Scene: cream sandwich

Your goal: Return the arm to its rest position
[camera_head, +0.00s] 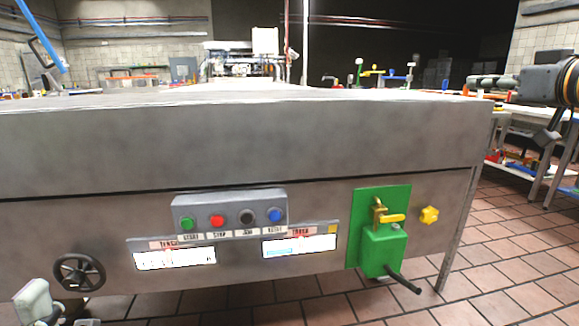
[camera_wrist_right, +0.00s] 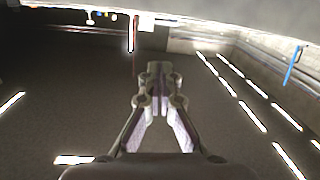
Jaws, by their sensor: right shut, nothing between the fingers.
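My right arm enters at the upper right edge of the head view. Its gripper (camera_head: 476,84) points to the left, beside the right end of the large grey metal machine (camera_head: 230,140). In the right wrist view, the fingertips (camera_wrist_right: 158,70) meet and hold nothing. The wrist picture seems upside down, with the dark ceiling and its light strips filling much of it.
The machine front carries a button box (camera_head: 230,214), a green block with a brass lever (camera_head: 382,240), a yellow knob (camera_head: 429,214) and a black handwheel (camera_head: 79,275). A blue pole (camera_head: 48,45) stands at the upper left. Tiled floor (camera_head: 500,250) is clear at lower right.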

